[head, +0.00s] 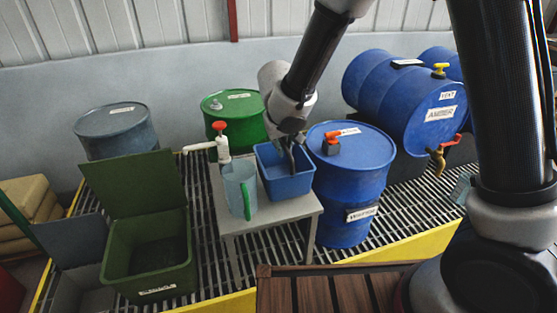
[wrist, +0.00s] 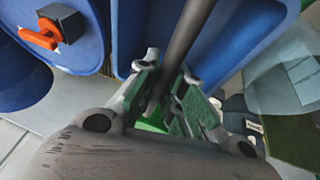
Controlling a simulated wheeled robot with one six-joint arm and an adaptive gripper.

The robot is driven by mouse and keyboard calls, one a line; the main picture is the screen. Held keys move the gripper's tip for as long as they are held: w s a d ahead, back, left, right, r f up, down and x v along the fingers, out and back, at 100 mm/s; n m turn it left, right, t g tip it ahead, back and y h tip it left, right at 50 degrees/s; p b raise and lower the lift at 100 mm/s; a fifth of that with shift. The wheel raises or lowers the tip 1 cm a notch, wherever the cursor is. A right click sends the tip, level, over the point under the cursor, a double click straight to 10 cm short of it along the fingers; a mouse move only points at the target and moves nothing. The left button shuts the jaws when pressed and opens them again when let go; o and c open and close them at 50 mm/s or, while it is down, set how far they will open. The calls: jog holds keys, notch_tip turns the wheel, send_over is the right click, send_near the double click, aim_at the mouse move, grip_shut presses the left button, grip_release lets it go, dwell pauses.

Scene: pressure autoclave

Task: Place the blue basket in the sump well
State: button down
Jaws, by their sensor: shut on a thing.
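The blue basket (head: 288,186) stands upright on, or just above, a small grey table (head: 265,222). My gripper (head: 289,143) reaches down over the basket's back edge. In the wrist view, my gripper (wrist: 163,98) is shut on a dark bar, which looks like the handle of the blue basket (wrist: 235,30). My fingers hide part of the bar and the basket floor. I cannot tell for sure which thing is the sump well; a grey box-like opening (head: 82,292) with a raised grey panel lies at the lower left.
A clear jug with a green handle (head: 240,190) stands just left of the basket. A blue drum (head: 350,190) stands close on its right. A green bin (head: 150,255) with its lid up stands left of the table. Green and grey drums stand behind on the grating.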

jog(key=shift+f, duration=2.2)
jog(key=c, duration=1.5)
grip_release()
